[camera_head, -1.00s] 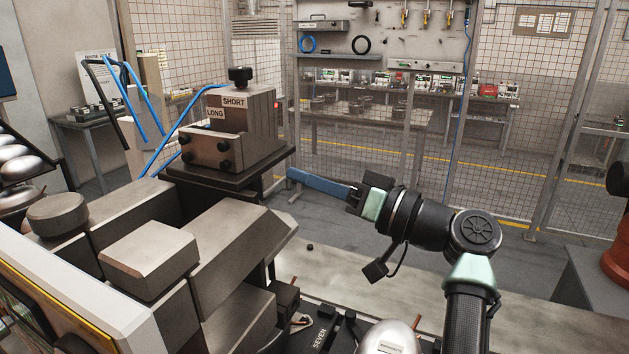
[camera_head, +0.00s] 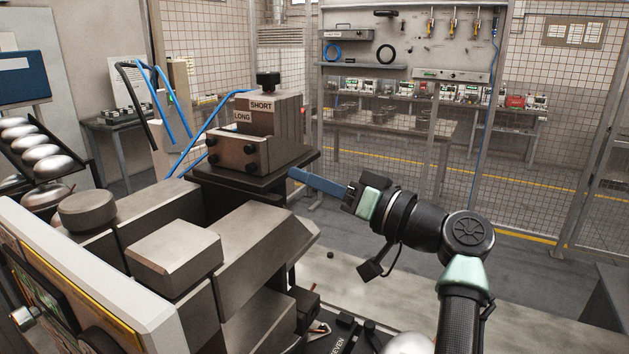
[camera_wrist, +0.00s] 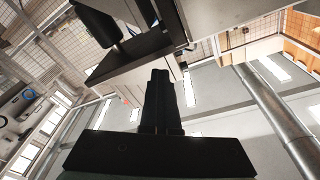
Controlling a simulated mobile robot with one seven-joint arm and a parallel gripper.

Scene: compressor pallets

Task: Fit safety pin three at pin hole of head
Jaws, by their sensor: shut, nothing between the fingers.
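My gripper (camera_head: 294,173) has long slim fingers, bluish in the head view, pressed together and holding nothing. They point left, with the tips just below the right edge of a dark plate (camera_head: 262,171). The wrist view also shows my gripper (camera_wrist: 161,73) shut, its tips close to a dark flat edge. On the plate stands a metal block (camera_head: 240,150) labelled SHORT and LONG, with a black knob on top and dark round knobs in front. I cannot make out safety pin three, and I cannot tell which part is the head or its pin hole.
Large metal machine blocks (camera_head: 174,250) fill the lower left, behind a pale panel (camera_head: 100,265). A rack of silver domes (camera_head: 42,152) is at far left. A black part labelled SEVEN (camera_head: 345,343) lies low in the middle. The floor behind my arm is open up to the mesh fence.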

